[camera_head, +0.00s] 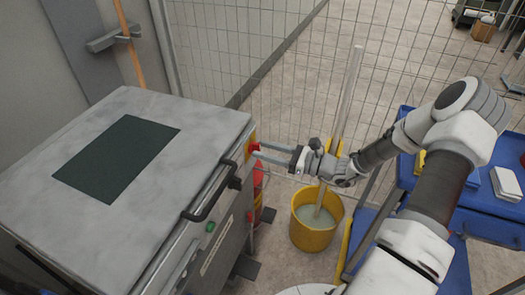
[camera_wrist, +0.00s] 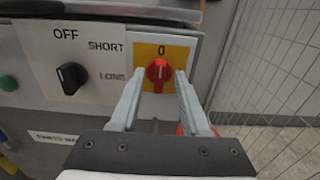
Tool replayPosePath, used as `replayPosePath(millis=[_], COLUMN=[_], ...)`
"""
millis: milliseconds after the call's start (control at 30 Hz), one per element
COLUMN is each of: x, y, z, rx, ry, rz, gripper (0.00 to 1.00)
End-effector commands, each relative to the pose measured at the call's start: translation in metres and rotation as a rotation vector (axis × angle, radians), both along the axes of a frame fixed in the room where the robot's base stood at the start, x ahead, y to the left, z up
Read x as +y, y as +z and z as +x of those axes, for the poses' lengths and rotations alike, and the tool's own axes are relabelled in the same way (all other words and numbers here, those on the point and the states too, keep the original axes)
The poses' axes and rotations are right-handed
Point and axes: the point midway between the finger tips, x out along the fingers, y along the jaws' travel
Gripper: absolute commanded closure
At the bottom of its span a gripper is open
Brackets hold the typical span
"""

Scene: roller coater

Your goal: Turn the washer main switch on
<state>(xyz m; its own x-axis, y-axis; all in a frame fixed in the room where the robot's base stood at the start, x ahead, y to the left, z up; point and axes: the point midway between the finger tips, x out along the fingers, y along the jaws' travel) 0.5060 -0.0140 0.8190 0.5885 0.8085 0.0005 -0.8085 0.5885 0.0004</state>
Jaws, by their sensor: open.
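The washer (camera_head: 165,120) is the grey metal cabinet at the left in the head view, with a black bar handle on its front. Its main switch is a red rotary knob on a yellow plate marked 0, and it shows in the wrist view (camera_wrist: 158,71). In the head view the switch (camera_head: 254,147) is a small red and yellow spot at the washer's right end. My gripper (camera_wrist: 155,77) is open, with one finger on each side of the red knob. I cannot tell whether the fingers touch it. The knob's lower part is partly hidden.
A black selector knob (camera_wrist: 71,78) marked OFF, SHORT and LONG sits left of the switch. A green button (camera_wrist: 8,83) is further left. A yellow bucket (camera_head: 314,236) with a pole stands below my arm. A wire fence (camera_head: 300,70) and a blue cart (camera_head: 470,215) are nearby.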

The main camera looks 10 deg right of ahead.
Motion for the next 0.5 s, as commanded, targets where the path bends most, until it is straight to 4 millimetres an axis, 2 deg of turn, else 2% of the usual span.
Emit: replayPosePath(millis=[100,367,500], x=[0.0066,0.0078,0.0076], y=[-0.0001,0.0003,0.0003], z=[0.0043,0.0054,0.0053], rx=[-0.001,0.000,0.000], ry=[0.001,0.001,0.001], rz=[0.001,0.000,0.000], gripper=[0.54,0.54,0.75])
